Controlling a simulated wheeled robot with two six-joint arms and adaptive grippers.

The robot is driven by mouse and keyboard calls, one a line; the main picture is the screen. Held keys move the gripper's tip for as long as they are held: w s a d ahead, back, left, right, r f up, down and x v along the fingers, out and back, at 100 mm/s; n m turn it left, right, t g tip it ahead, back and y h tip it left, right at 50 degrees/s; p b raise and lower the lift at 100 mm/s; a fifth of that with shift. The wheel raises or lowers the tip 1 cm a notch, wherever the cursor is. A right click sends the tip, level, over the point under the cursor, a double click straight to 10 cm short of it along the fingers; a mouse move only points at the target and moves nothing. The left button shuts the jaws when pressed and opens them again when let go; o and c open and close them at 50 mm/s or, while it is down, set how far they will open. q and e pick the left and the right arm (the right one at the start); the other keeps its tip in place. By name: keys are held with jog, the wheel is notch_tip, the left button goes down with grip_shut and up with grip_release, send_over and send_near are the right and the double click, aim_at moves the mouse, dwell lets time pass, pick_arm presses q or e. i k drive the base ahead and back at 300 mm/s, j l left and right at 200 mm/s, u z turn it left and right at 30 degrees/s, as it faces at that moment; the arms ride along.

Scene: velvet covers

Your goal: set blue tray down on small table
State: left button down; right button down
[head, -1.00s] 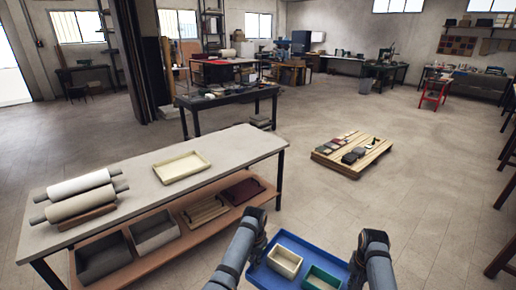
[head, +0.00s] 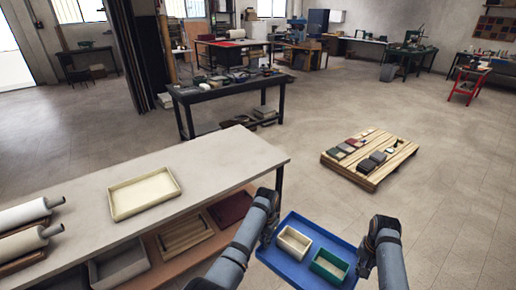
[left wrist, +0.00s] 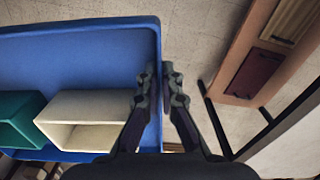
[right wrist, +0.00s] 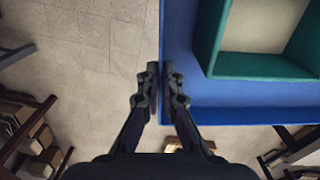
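The blue tray (head: 298,268) is in front of me in the head view, held clear of the floor. It carries a cream box (head: 293,242) and a green box (head: 329,265). My left gripper (head: 268,238) is shut on the tray's left wall; the left wrist view shows its fingers on both sides of the rim (left wrist: 159,75). My right gripper (head: 364,262) is shut on the right wall, with its fingers around the rim in the right wrist view (right wrist: 162,75). A dark table (head: 190,97) with items on it stands farther back; I cannot tell if it is the small table.
A long pale bench (head: 215,163) stands close on the left with a cream tray (head: 145,193), rolls (head: 24,214) and a lower shelf of boxes. A low wooden pallet (head: 386,172) with small stacks is ahead right. Open floor lies between and to the right.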

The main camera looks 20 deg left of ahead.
aim_at(203, 164)
jog(key=i, duration=2.15)
jog(key=i+l+u, duration=0.1)
jog(key=i+u, duration=0.25)
jog(key=i, duration=0.25)
jog(key=u, duration=1.85)
jog(key=i+u, duration=0.35)
jog(key=i, duration=0.15)
